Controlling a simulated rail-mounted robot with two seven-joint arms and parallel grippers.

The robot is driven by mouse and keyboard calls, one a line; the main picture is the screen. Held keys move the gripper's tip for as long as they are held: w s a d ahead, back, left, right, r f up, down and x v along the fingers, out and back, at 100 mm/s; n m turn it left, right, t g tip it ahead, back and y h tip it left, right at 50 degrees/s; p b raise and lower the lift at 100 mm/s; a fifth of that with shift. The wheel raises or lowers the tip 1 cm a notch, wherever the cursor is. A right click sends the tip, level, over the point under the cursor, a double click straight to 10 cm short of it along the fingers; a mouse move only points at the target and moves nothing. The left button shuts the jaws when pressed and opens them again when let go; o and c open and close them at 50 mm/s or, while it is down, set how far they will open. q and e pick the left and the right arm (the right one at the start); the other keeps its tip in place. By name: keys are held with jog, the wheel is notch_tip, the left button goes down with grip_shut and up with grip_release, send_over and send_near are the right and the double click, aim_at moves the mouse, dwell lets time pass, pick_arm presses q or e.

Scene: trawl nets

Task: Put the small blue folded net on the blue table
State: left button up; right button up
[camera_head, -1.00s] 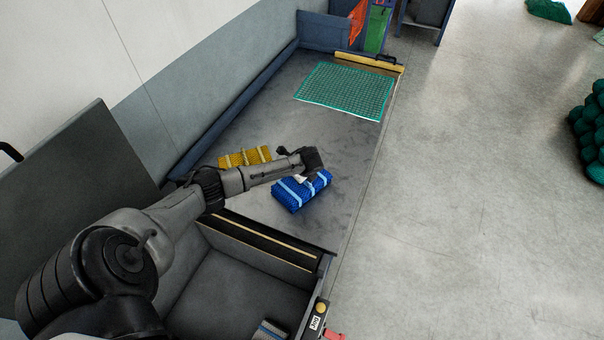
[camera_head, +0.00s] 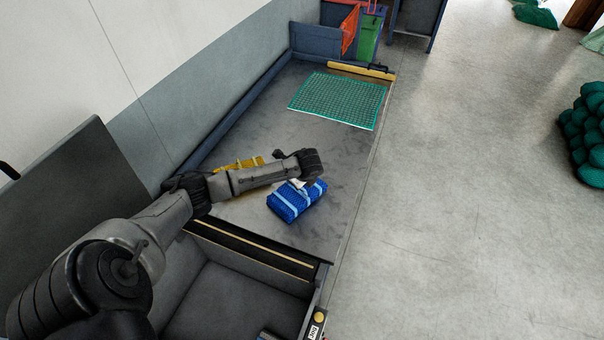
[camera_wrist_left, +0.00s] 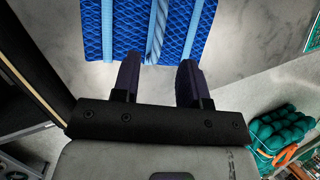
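The small blue folded net (camera_head: 297,202), with light blue straps, lies on the grey-topped bench (camera_head: 240,135) with blue edges. My left gripper (camera_head: 297,183) is at the net's far edge, pointing down; its fingertips are hard to make out in the head view. In the left wrist view its two fingers (camera_wrist_left: 158,72) are apart, and the blue net (camera_wrist_left: 125,25) lies just beyond them, with a strap showing between the fingertips. Whether they touch it I cannot tell. A dark blue framed table (camera_head: 418,18) is partly visible at the top edge. My right gripper is out of view.
A yellow folded net (camera_head: 240,164) is partly hidden behind my left arm. A green mesh sheet (camera_head: 338,100) lies further along the bench, near a yellow bar (camera_head: 361,71). An open bin (camera_head: 235,300) is at the near end. Green net bundles (camera_head: 588,140) sit on the floor right.

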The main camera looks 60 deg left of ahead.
pick_arm(q)
jog(key=v, duration=0.4)
jog(key=s+d+f+n+h, duration=0.1)
jog(key=s+d+f, duration=0.15)
jog(key=d, duration=0.45)
jog(key=s+d+f+n+t+h, duration=0.1)
jog(key=s+d+f, duration=0.1)
jog(key=s+d, duration=0.35)
jog(key=s+d+f+n+h, duration=0.1)
jog(key=s+d+f, duration=0.15)
jog(key=d, duration=0.55)
jog(key=s+d+r+n+h, duration=0.1)
jog(key=s+d+r+n, duration=0.1)
jog(key=s+d+n, duration=0.3)
jog(key=s+d+r+n+t+h, duration=0.1)
jog(key=s+d+r+n, duration=0.2)
jog(key=s, duration=0.8)
jog(key=shift+d+r+n+t, duration=0.25)
jog(key=shift+d+n+t, duration=0.05)
jog(key=shift+d+n, duration=0.65)
jog(key=shift+a, duration=0.1)
